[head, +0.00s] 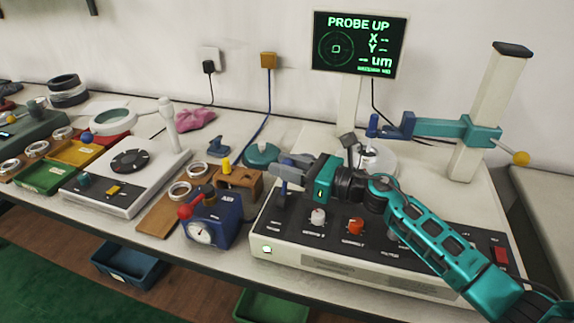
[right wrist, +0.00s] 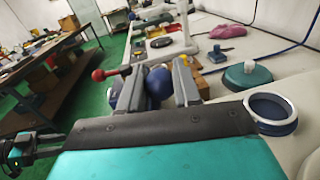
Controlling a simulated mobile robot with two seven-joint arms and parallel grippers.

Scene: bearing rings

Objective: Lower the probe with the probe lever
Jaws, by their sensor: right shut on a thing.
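My right gripper (head: 285,167) reaches in from the right over the front left of the instrument panel. It is shut on the probe lever (head: 283,188), whose dark stem shows below the fingers. In the right wrist view the lever's blue knob (right wrist: 158,84) sits between the two fingers. The probe (head: 373,126) hangs from a teal and blue arm on the white column (head: 488,110), above a ring (head: 371,158) on the round stage. The screen (head: 359,45) reads "PROBE UP", with dashes for X, Y and um. My left gripper is not in view.
A blue dial gauge box (head: 212,222) with a red ball and a brown wooden block (head: 240,181) stand just left of the lever.

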